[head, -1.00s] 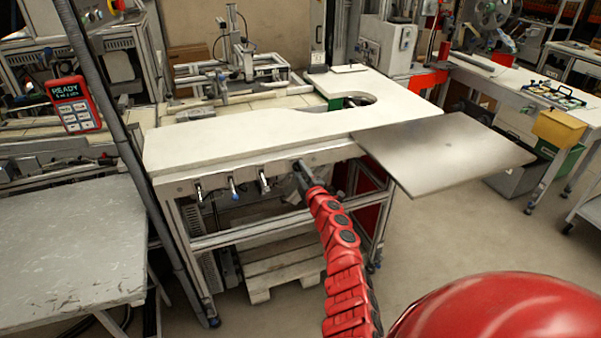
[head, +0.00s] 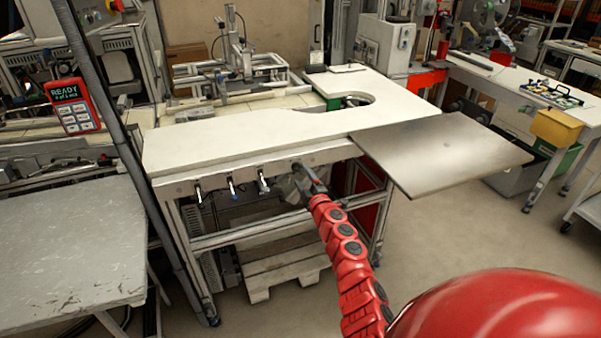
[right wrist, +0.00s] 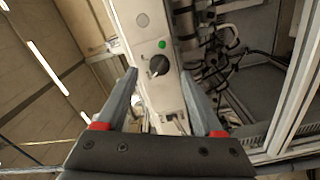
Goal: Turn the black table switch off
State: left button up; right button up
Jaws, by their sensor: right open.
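The black rotary switch (right wrist: 158,66) is on a pale panel strip (right wrist: 138,18) in the right wrist view, with a light line on its knob. A lit green lamp (right wrist: 162,44) is just above it. My right gripper (right wrist: 158,73) is open, with one finger on each side of the switch in the picture; I cannot tell whether either finger touches it. In the head view my right gripper (head: 300,182) is at the front edge of the white table (head: 225,135), and the switch cannot be made out there. My left gripper is not in view.
A grey metal plate (head: 440,150) juts out at the table's right. A wooden pallet (head: 285,268) lies below. Cables and frame bars are right of the panel in the wrist view.

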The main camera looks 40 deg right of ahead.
jog(key=v, duration=1.4)
jog(key=shift+b, duration=0.35)
jog(key=shift+a, duration=0.1)
